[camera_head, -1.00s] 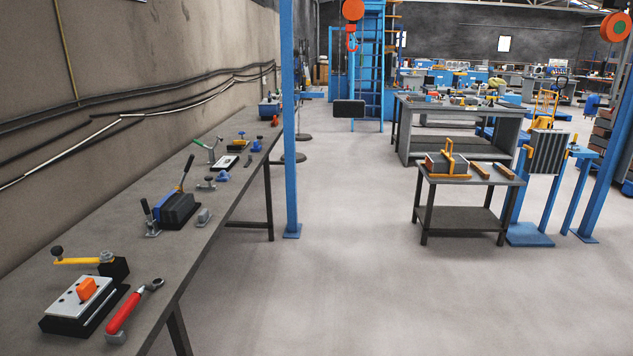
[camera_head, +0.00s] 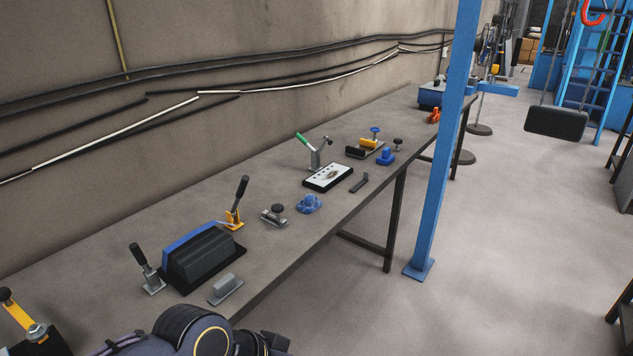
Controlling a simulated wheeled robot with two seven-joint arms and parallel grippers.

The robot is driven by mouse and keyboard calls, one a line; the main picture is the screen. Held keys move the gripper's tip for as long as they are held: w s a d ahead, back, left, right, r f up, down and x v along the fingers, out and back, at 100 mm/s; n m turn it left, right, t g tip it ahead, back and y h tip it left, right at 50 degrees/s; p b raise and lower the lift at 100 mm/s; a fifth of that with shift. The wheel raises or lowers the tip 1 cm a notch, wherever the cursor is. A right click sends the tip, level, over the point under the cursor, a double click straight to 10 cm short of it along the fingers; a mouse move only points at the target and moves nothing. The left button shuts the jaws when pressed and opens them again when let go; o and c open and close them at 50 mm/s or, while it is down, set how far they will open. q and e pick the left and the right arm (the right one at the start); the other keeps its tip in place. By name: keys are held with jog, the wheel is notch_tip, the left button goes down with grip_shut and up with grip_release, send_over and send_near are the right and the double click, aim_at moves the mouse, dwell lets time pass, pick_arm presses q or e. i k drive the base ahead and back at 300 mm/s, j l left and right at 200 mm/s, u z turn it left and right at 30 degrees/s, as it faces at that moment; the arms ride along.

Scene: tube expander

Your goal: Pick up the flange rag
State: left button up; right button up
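A small crumpled blue piece (camera_head: 309,203), which looks like the rag, lies on the grey workbench (camera_head: 280,248) near its front edge. It stands apart from the things around it, with a grey clamp (camera_head: 274,215) to its left and a black-framed white plate (camera_head: 328,177) behind it to the right. Neither of my grippers shows. A dark, rounded part with a yellow ring, likely a link of my own arm, shows at the bottom edge.
A black block with a blue back (camera_head: 200,257) and a yellow-based lever (camera_head: 236,204) stand left of the rag. A small blue piece (camera_head: 386,157) sits farther right. A blue post (camera_head: 441,150) rises in front of the bench. Open floor lies to the right.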

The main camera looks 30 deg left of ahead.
aim_at(310, 204)
jog(key=i+u, duration=0.95)
jog(key=i+l+u, duration=0.2)
jog(key=u, duration=0.25)
jog(key=i+l+u, duration=1)
jog(key=l+u, duration=0.15)
jog(key=i+l+u, duration=0.15)
jog(key=l+u, duration=0.15)
jog(key=l, duration=0.2)
